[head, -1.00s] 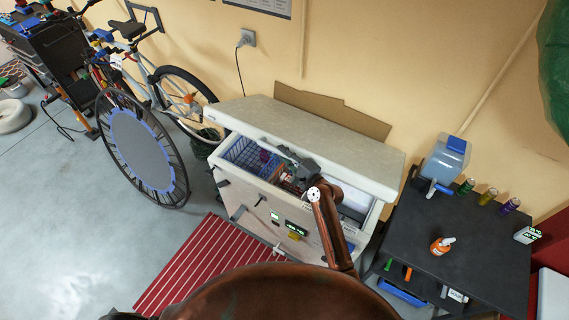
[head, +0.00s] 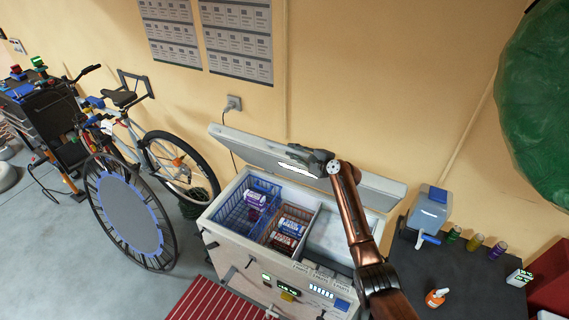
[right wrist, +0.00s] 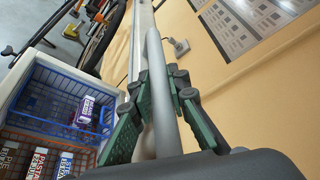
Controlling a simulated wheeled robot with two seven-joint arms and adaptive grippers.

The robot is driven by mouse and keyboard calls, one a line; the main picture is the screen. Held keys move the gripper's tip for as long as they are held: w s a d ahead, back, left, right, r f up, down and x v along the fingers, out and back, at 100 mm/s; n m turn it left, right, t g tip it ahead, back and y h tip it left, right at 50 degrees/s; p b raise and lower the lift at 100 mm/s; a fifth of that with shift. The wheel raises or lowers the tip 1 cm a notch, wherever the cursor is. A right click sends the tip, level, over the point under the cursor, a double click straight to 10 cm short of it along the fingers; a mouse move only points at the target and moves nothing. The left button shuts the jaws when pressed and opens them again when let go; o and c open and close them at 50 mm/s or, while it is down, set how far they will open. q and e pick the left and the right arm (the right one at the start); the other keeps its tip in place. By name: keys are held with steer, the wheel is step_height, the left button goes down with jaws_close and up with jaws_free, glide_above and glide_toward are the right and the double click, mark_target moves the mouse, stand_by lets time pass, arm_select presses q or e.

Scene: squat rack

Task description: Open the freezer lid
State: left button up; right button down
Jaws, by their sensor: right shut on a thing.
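The white chest freezer (head: 236,259) stands against the wall with its lid (head: 245,146) raised and tilted back, and its interior shows. My right gripper (head: 303,160) is at the lid's middle, with the arm reaching over the open freezer. In the right wrist view, its green-padded fingers (right wrist: 160,108) are closed around a grey bar, the lid handle (right wrist: 160,70). The gripper hides part of the handle in the head view. My left gripper is not in view.
A blue basket (head: 233,216) and an orange basket (head: 270,237) hold packages inside the freezer. A dark table (head: 470,275) with bottles and cans is right. Posters hang behind.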

steer(key=shift+w+d+r, duration=0.3)
steer(key=shift+w+r, duration=0.05)
steer(key=shift+w, duration=0.3)
steer(key=c, duration=1.8)
jaws_free()
steer(key=shift+c, duration=0.2)
steer(key=v, duration=1.2)
